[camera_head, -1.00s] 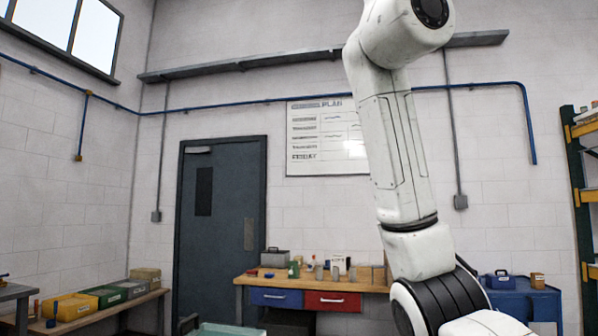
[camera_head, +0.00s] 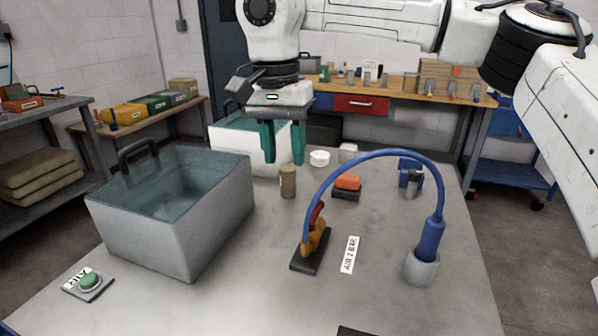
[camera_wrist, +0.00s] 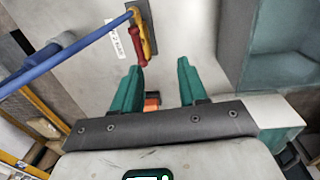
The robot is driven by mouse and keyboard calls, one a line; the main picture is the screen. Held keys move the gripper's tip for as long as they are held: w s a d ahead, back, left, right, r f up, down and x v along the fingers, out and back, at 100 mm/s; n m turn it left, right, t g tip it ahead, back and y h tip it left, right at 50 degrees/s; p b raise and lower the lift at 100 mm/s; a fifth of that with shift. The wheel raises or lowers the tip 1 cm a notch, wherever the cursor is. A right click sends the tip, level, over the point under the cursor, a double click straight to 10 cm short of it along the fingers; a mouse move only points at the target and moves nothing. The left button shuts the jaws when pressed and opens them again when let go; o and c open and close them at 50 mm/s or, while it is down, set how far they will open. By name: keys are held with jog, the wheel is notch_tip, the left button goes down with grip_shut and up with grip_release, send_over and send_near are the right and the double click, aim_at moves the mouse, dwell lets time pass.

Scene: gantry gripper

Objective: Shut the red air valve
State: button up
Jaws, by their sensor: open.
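The air valve has a brass-yellow body (camera_head: 313,238) and a red handle (camera_head: 317,215), on a black base (camera_head: 309,263) on the grey table. A blue hose (camera_head: 372,154) arches from it to a blue nozzle (camera_head: 429,240) in a grey holder (camera_head: 421,266). The handle slants up beside the body. In the wrist view the red handle (camera_wrist: 137,47) lies beside the yellow body, beyond the left finger. My gripper (camera_head: 284,158) has green fingers, open and empty, above the table behind the valve; both fingers also show in the wrist view (camera_wrist: 158,72).
A grey bin (camera_head: 150,240) stands left of the valve. A label reading AIR 2 BAR (camera_head: 350,254) lies to its right. A brown cylinder (camera_head: 288,182) and an orange-topped block (camera_head: 347,183) stand behind it. A green button (camera_head: 89,281) is at front left. Table around the valve's front is clear.

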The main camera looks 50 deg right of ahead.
aim_at(313, 212)
jog(key=shift+g, duration=0.6)
jog(key=s+d+f, duration=0.1)
jog(key=f, duration=0.3)
jog(key=s+f, duration=0.2)
jog(key=f, duration=0.2)
jog(key=s+d+f+b, duration=0.1)
jog(key=f, duration=0.3)
jog(key=shift+s+d, duration=0.15)
jog(key=shift+d, duration=0.15)
grip_shut()
